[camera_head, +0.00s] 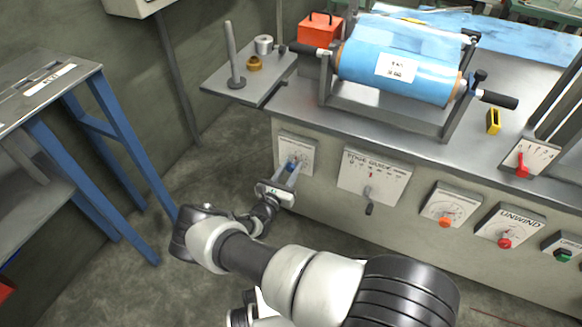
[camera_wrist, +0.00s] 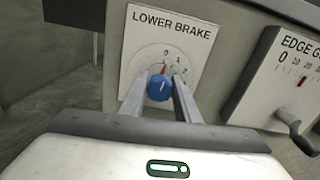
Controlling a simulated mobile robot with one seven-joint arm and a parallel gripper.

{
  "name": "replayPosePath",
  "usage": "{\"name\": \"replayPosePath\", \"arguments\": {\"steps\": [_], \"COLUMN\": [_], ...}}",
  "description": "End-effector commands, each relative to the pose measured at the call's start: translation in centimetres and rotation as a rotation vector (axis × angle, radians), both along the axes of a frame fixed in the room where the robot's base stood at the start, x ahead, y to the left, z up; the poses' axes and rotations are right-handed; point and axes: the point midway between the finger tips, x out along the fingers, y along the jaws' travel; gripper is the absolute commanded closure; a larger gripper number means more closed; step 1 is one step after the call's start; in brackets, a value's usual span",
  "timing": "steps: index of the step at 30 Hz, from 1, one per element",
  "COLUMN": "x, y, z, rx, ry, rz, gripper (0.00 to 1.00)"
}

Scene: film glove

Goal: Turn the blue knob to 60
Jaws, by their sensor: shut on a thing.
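The blue knob (camera_wrist: 160,88) sits on a white dial plate (camera_wrist: 193,32) marked LOWER BRAKE, with a scale of small digits around it. A red pointer mark shows just above the knob, below the digits 0 and 1. My gripper (camera_wrist: 160,92) has one finger on each side of the knob and is shut on it. In the head view the knob (camera_head: 292,166) is partly hidden by my gripper (camera_head: 288,174), which reaches the plate from the front. I cannot read the exact setting, and no 60 is legible on this dial.
The EDGE GUIDE plate (camera_head: 374,176) with a dark crank (camera_head: 369,208) is just right. Further right are an orange knob (camera_head: 445,221), a red knob (camera_head: 504,243) and a green knob (camera_head: 562,255). A blue film roll (camera_head: 400,74) lies above. A blue-legged table (camera_head: 125,140) stands left.

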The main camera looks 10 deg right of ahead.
Motion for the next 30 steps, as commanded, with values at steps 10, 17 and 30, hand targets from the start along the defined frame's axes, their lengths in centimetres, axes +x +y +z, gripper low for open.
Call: {"name": "replayPosePath", "arguments": {"steps": [10,17,30], "x": [-0.12,-0.13,-0.16], "y": [-0.04,-0.05,-0.06], "z": [-0.02,0.02,-0.15], "rx": [0.250,0.424,0.666], "ry": [-0.180,-0.307,-0.480], "rz": [0.000,0.001,0.000], "gripper": [0.93,0.93,0.93]}}
